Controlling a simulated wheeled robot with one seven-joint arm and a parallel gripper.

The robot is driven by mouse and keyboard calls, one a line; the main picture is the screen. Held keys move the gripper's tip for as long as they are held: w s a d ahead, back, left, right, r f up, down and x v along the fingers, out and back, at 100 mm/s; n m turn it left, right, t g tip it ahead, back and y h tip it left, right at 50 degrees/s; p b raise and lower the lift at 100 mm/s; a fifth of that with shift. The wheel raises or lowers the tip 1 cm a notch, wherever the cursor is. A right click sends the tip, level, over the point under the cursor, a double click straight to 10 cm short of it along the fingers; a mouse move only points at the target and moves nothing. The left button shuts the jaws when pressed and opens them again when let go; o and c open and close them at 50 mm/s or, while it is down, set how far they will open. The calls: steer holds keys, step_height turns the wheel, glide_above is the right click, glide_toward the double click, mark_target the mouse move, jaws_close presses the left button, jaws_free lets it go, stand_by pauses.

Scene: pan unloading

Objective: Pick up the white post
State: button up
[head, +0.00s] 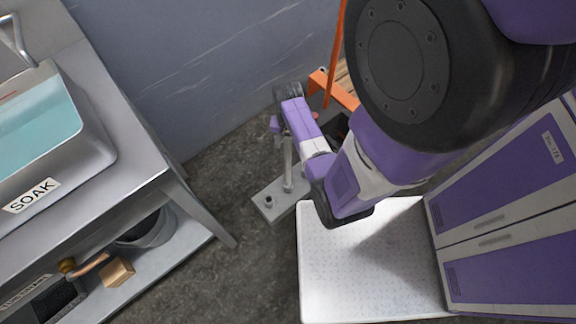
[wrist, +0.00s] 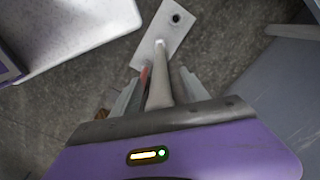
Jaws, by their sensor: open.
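The white post (head: 288,172) stands up from a flat pale base plate (head: 266,207) on the floor in the head view. In the wrist view the post (wrist: 160,88) runs from the plate (wrist: 172,27) down towards my gripper. My gripper (wrist: 163,72) is open, with one finger on each side of the post. A gap shows on the right side; on the left I cannot tell whether the finger touches. In the head view my gripper is at the post's upper part, its fingers hard to make out. The post's top is hidden.
A white textured platform (head: 370,265) lies right of the post, beside purple-and-grey cabinets (head: 505,210). A metal bench (head: 140,150) with a sink marked SOAK (head: 90,150) stands at left. An orange frame (head: 335,90) is behind, near the wall. Grey floor (head: 225,175) is bare between.

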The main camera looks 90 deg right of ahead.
jaws_close()
steer(key=shift+r, duration=0.1)
steer(key=shift+r, duration=0.1)
